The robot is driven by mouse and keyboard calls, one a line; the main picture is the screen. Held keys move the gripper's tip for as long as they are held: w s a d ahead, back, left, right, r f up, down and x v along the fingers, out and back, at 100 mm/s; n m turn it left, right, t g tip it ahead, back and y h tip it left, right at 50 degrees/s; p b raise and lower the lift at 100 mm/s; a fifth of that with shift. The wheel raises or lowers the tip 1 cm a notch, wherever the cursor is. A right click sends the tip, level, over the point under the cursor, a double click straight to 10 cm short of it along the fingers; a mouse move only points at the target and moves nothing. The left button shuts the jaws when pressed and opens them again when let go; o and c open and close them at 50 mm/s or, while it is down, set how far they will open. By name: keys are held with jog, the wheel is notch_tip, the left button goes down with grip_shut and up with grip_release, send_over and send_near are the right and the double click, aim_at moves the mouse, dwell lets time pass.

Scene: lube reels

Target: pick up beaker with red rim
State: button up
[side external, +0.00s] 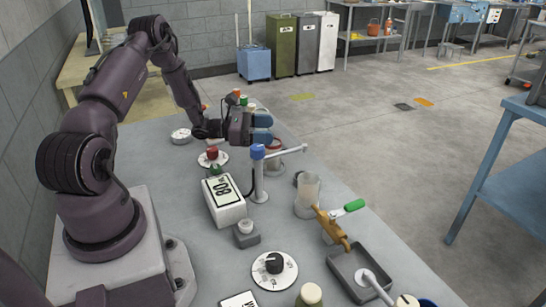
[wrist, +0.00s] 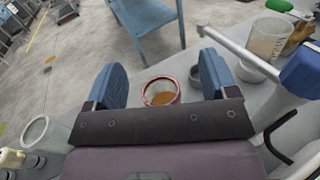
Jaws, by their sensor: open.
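The beaker with the red rim (wrist: 160,91) stands on the table in the wrist view, with amber-brown contents inside. It appears between and beyond the two blue fingers of my gripper (wrist: 161,68), which are spread wide with nothing held. In the side view the red-rimmed beaker (side external: 275,143) shows only in part, behind the blue-capped post and close to my gripper (side external: 263,128). I cannot tell the exact gap between the fingers and the beaker.
A blue-capped post (side external: 258,178) with a side arm stands close to the beaker. A clear beaker (side external: 307,190), a white display box (side external: 224,205), a brass tap with a green handle (side external: 333,228) and a grey tray (side external: 352,286) are nearer the camera. Several small items stand behind my gripper.

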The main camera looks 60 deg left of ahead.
aim_at(273, 152)
jog(key=shift+n+t+y, duration=0.3)
jog(key=shift+n+y, duration=0.2)
jog(key=shift+n, duration=0.1)
jog(key=f, duration=0.5)
jog(key=a+f, duration=0.1)
jog(key=f, duration=0.1)
jog(key=shift+s+f, duration=0.2)
jog(key=shift+f, duration=0.1)
jog(key=shift+f+x, duration=0.25)
jog(key=shift+x, duration=0.8)
jog(key=shift+w+d, duration=0.1)
jog(key=shift+w, duration=0.35)
jog(key=c, duration=1)
jog(key=shift+c, duration=0.2)
jog(key=shift+r, duration=0.1)
